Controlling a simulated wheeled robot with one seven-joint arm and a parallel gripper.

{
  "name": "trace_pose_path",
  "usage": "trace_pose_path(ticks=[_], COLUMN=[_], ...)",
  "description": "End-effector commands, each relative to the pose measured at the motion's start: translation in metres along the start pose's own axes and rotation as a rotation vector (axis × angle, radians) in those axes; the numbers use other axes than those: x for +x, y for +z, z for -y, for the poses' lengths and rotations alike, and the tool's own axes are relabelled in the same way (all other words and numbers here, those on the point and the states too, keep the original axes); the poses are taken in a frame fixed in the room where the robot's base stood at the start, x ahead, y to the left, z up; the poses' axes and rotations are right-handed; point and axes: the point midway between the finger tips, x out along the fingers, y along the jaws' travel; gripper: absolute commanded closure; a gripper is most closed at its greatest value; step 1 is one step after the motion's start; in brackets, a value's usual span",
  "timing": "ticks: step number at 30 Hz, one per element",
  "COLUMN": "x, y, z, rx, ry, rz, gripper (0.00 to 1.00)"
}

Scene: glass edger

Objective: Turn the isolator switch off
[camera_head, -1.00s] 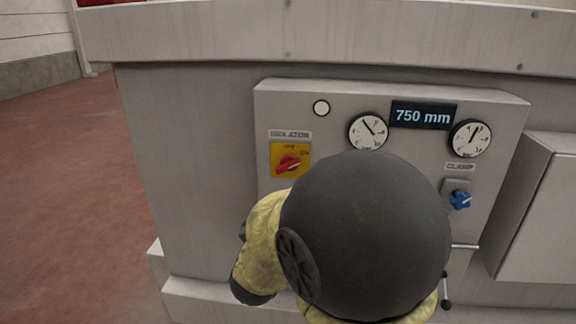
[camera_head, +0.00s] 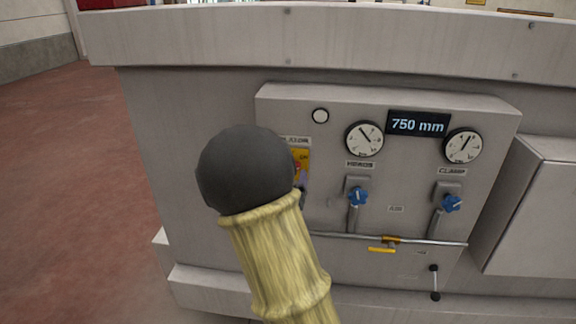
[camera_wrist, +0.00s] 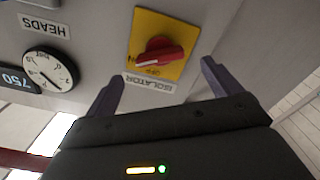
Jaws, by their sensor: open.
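The isolator switch is a red knob (camera_wrist: 160,52) on a yellow plate (camera_wrist: 180,22), upside down in the wrist view. Its handle lies roughly across the plate, one end by the "ON" mark; the other mark sits below the knob. In the head view, part of the yellow plate (camera_head: 305,158) shows, and my dark round arm link hides most of the switch. My gripper (camera_wrist: 160,87) is open and empty. Its two fingers point at the panel on either side of the "ISOLATOR" label (camera_wrist: 150,83), with the knob just beyond the tips, apparently untouched.
The panel also carries two gauges (camera_head: 364,139), a "750 mm" display (camera_head: 417,123), two blue valve knobs (camera_head: 357,196) and a pipe with a yellow lever (camera_head: 382,249). A grey box (camera_head: 530,205) juts out at right. The red floor (camera_head: 70,190) at left is clear.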

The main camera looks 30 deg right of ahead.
Motion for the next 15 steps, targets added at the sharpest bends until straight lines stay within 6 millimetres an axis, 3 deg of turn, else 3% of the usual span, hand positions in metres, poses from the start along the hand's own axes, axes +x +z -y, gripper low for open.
trace_pose_path(ticks=[9,15], x=[0.055,0.072], y=[-0.003,-0.001], z=[-0.002,-0.001], rx=[-0.001,-0.001], ry=[0.001,-0.001], rz=[0.000,0.000], gripper=[0.10,0.10])
